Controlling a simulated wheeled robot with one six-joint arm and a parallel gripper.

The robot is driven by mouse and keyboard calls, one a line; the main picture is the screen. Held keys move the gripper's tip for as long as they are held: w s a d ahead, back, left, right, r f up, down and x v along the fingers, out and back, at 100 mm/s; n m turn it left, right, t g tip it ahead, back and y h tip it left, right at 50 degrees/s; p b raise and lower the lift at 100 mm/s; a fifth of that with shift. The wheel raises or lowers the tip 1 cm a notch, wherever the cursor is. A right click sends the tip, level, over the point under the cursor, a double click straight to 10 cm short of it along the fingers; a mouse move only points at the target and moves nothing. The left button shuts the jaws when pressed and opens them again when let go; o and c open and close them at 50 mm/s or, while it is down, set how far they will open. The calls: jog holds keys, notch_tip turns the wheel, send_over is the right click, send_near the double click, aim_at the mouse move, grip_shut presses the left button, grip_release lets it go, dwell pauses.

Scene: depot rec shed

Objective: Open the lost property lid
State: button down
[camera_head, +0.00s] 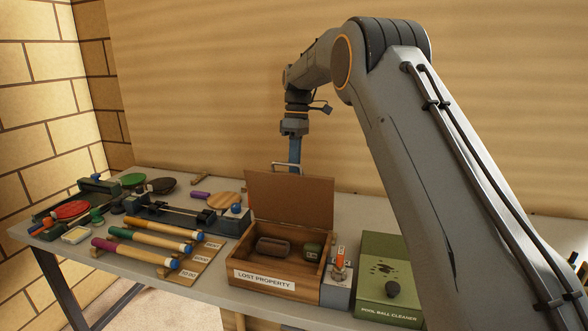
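The lost property box (264,285) is a wooden box with a white label on its front. It stands near the front edge of the table. Its brown lid (289,203) stands raised at the back, roughly upright. A metal handle (287,166) shows at the lid's top edge. Inside lie a brown oblong item (274,247) and a small green item (312,250). My gripper (295,157) points down just behind the lid's top edge, by the handle. The lid hides its lower end, so I cannot tell whether it is open or touching the handle.
A green pool ball cleaner (388,262) and a small grey unit with an orange-topped lever (338,270) stand right of the box. A plain wall (220,90) rises behind.

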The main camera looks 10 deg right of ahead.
jog(key=shift+w+f, duration=0.1)
jog(key=shift+f, duration=0.3)
jog(key=c, duration=1.8)
grip_release()
jog(key=shift+w, duration=0.15)
jog(key=shift+c, duration=0.2)
notch_tip(320, 180, up, 8)
jog(key=w+b, duration=0.1)
jog(key=b, duration=0.1)
jog(key=shift+w+d, duration=0.15)
jog(key=shift+d, duration=0.25)
